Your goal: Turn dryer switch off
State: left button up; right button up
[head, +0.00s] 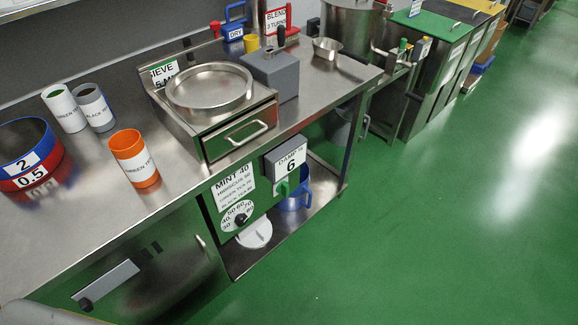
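A green control panel (213,213) is set in the front below the steel bench. It carries a temperature dial (241,219) with a black knob and a white sign (233,185) listing teas and temperatures. A steel door with a handle (201,243) lies left of the panel. Neither of my grippers shows in the head view.
A sieve unit (236,135) with a drawer stands on the bench above the panel. An orange cup (135,158) is near the bench edge. A blue jug (297,194) is on the lower shelf. The green floor (420,220) to the right is clear.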

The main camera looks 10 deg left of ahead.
aim_at(283, 188)
jog(key=l+u, duration=0.25)
jog(key=k+l+u, duration=0.1)
jog(key=l+u, duration=0.15)
jog(key=l, duration=0.15)
jog(key=k+l+u, duration=0.25)
jog(key=i+l, duration=0.1)
